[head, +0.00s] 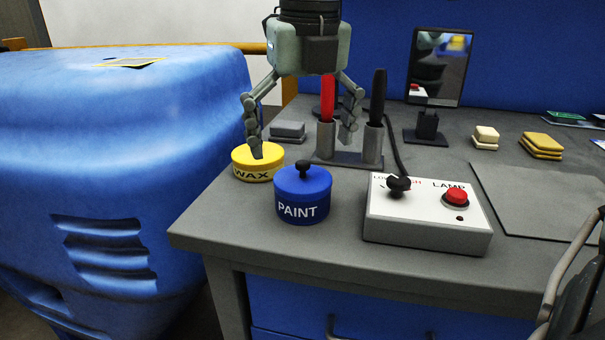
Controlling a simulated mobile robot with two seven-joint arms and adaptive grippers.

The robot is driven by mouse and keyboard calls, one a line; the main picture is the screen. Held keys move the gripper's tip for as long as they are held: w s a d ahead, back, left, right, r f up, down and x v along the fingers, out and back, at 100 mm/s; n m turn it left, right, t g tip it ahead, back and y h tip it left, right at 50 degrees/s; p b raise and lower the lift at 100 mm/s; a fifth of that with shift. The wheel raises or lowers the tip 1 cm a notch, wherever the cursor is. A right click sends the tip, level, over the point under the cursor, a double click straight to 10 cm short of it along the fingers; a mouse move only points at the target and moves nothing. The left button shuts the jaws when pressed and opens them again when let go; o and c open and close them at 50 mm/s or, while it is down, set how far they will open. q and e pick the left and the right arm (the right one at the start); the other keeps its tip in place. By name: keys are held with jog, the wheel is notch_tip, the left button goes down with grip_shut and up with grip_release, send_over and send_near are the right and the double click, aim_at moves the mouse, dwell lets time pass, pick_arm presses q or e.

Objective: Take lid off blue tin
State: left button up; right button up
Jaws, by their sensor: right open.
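The blue tin (318,212), marked PAINT, stands upright near the front left of the grey bench. Its blue lid (285,181) is on, with a small black knob (303,166) on top. My right gripper (301,147) points down from the top of the picture, above and behind the blue tin. Its fingers are spread wide with nothing between them. The left fingertip overlaps the yellow WAX tin (258,175) in the picture; I cannot tell whether it touches. My left gripper is not in view.
A stand (348,158) with a red and a black handle is behind the blue tin. A lamp switch box (425,228) stands to its right. A mirror (436,68), a grey mat (545,200) and small blocks lie farther right.

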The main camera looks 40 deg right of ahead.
aim_at(305, 164)
jog(key=f, duration=0.3)
jog(key=shift+w+d+f, duration=0.15)
jog(key=shift+d+f, duration=0.05)
jog(key=c, duration=1.5)
jog(key=shift+s+f, duration=0.15)
jog(key=shift+s, duration=0.05)
grip_shut()
